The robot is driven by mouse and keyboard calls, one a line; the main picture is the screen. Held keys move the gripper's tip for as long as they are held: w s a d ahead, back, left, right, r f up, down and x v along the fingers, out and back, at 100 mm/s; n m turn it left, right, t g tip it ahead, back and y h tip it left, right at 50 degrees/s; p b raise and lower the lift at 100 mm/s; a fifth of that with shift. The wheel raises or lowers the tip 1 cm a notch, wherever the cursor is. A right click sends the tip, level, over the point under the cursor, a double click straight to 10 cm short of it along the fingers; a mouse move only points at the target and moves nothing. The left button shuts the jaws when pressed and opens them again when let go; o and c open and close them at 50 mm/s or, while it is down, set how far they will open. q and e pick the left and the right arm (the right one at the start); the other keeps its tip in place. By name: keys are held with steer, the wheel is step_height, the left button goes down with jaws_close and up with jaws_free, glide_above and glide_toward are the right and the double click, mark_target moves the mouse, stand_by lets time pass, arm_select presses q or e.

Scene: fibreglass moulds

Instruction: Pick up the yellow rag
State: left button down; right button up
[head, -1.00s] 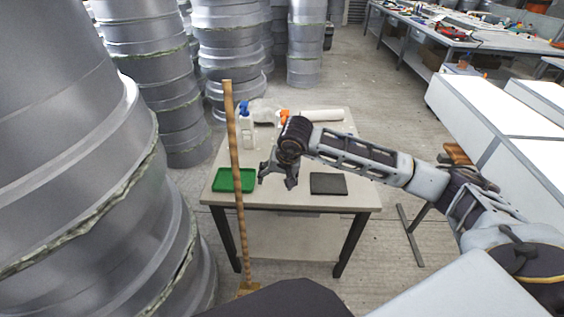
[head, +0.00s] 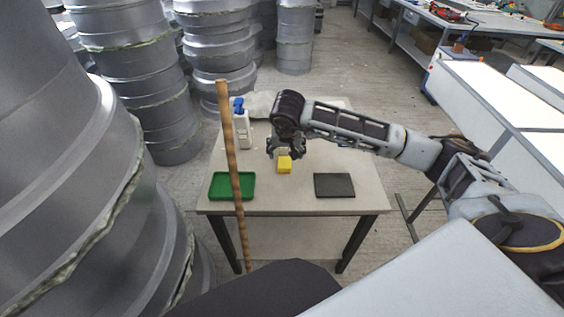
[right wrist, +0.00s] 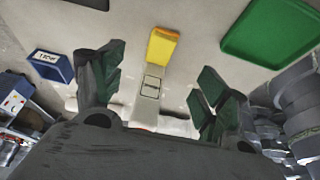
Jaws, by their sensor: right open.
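The yellow rag (head: 284,167) is a small block-like shape on the table (head: 275,200), near its middle, between a green tray and a dark pad. My right gripper (head: 287,153) is just behind and above it, with its fingers pointing down, open and empty. In the right wrist view the rag (right wrist: 162,46) is beyond the open fingers (right wrist: 155,90), toward the top of the picture, and apart from them. My left gripper is not in view.
A green tray (head: 217,187) is left on the table, a dark pad (head: 334,185) right. A wooden pole (head: 230,150) stands before the left side. A white bottle with a blue top (head: 240,122) is behind. A blue box (right wrist: 55,66) shows in the wrist view. Stacked grey moulds (head: 80,190) flank the left.

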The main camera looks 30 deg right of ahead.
steer(key=shift+s, duration=0.1)
glide_above(284, 165)
steer(key=s, duration=0.2)
steer(key=shift+s+a+f, duration=0.1)
steer(key=shift+a+f, duration=0.05)
steer(key=shift+f, duration=1.85)
steer(key=shift+s+a+f, duration=0.1)
steer(key=shift+f, duration=1.85)
steer(key=shift+w+f, duration=0.1)
steer(key=shift+x, duration=2.5)
steer(key=shift+w+a, duration=0.15)
steer(key=c, duration=1.1)
steer(key=shift+o, duration=0.2)
